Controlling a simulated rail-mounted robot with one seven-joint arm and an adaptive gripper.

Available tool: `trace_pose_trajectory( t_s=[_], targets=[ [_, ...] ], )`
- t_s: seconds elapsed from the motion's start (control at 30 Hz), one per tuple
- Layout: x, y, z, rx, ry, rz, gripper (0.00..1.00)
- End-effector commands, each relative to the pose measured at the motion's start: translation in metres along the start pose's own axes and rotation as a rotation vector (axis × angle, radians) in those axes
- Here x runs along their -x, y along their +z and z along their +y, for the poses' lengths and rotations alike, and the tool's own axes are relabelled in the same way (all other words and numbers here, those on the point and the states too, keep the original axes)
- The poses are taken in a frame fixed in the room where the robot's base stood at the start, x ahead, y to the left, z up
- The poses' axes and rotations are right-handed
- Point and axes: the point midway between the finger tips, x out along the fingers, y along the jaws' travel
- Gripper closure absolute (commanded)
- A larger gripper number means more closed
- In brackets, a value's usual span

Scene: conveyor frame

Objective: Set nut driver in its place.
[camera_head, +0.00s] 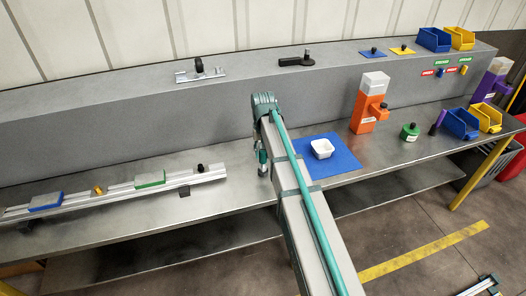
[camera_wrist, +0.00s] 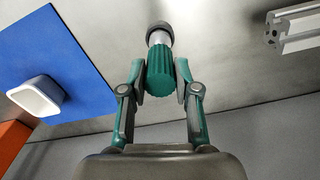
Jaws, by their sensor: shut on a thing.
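The nut driver, with a ridged teal handle (camera_wrist: 160,72), is between the fingers of my gripper (camera_wrist: 160,88) in the wrist view. A pale collar and a dark round end show beyond the handle. My gripper is shut on the handle. In the head view my gripper (camera_head: 262,158) hangs above the lower steel bench, left of the blue mat (camera_head: 341,163); the driver is too small there to make out clearly. I cannot tell which spot is the driver's place.
A white bowl (camera_head: 321,148) sits on the blue mat. An aluminium rail (camera_head: 205,178) with blue and green blocks lies left. An orange dispenser (camera_head: 364,112), green round piece (camera_head: 409,132), and blue and yellow bins (camera_head: 461,123) stand right. The grey raised shelf (camera_head: 150,120) runs behind.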

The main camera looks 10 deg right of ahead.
Motion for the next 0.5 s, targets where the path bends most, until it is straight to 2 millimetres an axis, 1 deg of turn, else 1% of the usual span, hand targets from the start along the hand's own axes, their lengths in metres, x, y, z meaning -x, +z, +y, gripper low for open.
trace_pose_trajectory(
  t_s=[0.3, 0.5],
  targets=[
    [-0.0088, -0.0001, 0.0000, 0.000, 0.000, 0.001, 1.00],
    [-0.0102, -0.0002, 0.0000, 0.000, 0.000, 0.001, 1.00]
  ],
)
